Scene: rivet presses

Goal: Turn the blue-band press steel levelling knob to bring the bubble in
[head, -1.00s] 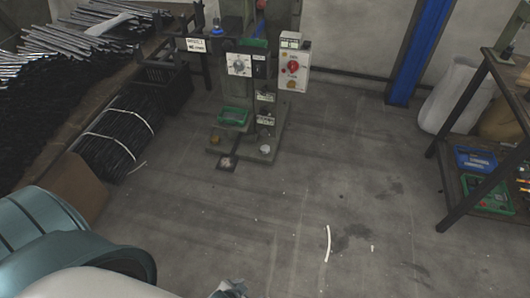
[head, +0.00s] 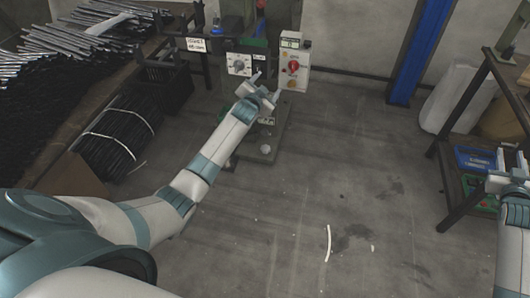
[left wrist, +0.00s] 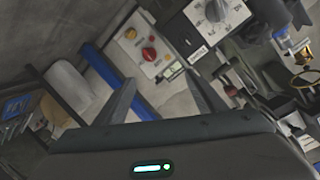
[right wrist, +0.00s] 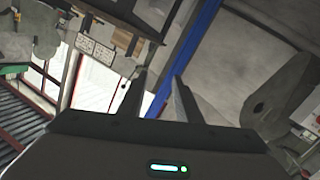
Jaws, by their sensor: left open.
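The press (head: 240,66) stands at the back, with a white dial plate on its front. A small pale knob (head: 265,149) shows low on its base, in front of the column; I cannot tell for sure that it is the steel levelling knob. No bubble can be made out. My left gripper (head: 266,86) is open and empty, in front of the press and above the base. Its arm hides the left part of the base. In the left wrist view its fingers (left wrist: 160,100) are apart. My right gripper (head: 511,160) is open and empty, in front of the right shelf.
A white control box (head: 293,66) with a red knob is beside the press; it also shows in the left wrist view (left wrist: 146,50). A rack of rods (head: 120,125) stands at left. A shelf with a blue tray (head: 474,157) is at right.

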